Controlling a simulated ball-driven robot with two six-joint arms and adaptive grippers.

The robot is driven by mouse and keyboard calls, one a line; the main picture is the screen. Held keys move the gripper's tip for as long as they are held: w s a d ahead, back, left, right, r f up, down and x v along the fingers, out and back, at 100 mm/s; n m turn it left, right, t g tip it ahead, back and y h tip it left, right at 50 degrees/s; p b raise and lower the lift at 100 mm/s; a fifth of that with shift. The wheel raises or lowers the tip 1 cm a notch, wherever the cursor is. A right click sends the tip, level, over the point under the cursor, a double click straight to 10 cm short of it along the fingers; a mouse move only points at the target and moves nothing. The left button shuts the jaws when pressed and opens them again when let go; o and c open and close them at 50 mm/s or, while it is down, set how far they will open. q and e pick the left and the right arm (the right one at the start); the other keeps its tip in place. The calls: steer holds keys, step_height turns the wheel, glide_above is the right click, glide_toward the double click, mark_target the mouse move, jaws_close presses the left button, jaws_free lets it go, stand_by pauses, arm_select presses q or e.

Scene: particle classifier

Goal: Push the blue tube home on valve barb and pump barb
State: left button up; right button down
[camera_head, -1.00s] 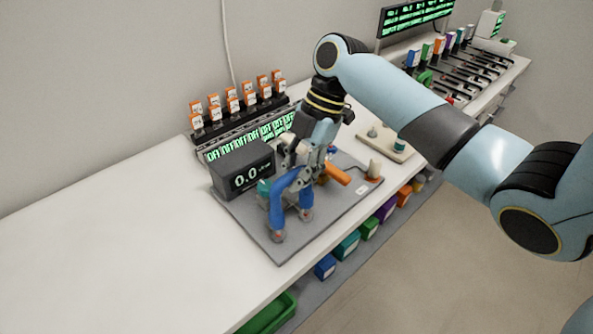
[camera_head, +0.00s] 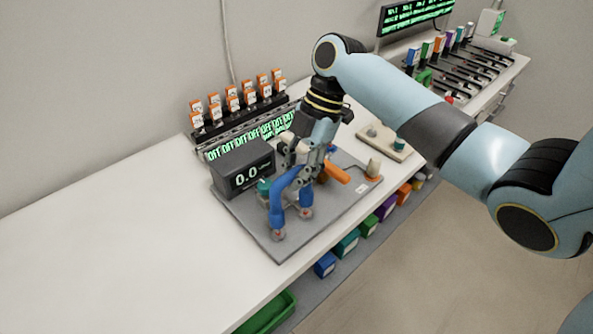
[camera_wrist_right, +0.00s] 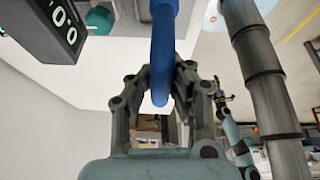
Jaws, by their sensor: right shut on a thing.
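The blue tube (camera_head: 277,206) arches over the front part of the grey base plate (camera_head: 270,246). Its left leg reaches down close to a barb with a reddish foot (camera_head: 279,234), and its shorter right leg is close to a second one (camera_head: 306,212). I cannot tell how far the tube sits on either barb, or which is valve or pump. My right gripper (camera_head: 304,180) is shut on the tube near its upper right bend. In the right wrist view the tube (camera_wrist_right: 163,40) runs between the fingers (camera_wrist_right: 162,85). My left gripper is not in view.
A black display reading 0.0 (camera_head: 245,170) stands behind the tube at left. An orange handle (camera_head: 337,173) lies right of the gripper, with a beige cone (camera_head: 374,167) beyond it. A rack of orange-topped pieces (camera_head: 240,105) stands behind. The bench (camera_head: 120,230) is clear at left.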

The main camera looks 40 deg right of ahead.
mark_target(276, 214)
stand_by(0.4)
steer(key=shift+f+b, duration=0.6)
steer(key=shift+f, duration=0.65)
steer(key=shift+r, duration=0.15)
steer(key=shift+r+p, duration=0.8)
steer(key=shift+p, duration=0.15)
steer(key=shift+p, duration=0.5)
stand_by(1.2)
steer(key=shift+f+b, duration=0.75)
steer(key=shift+f, duration=0.5)
steer(key=shift+f, duration=0.35)
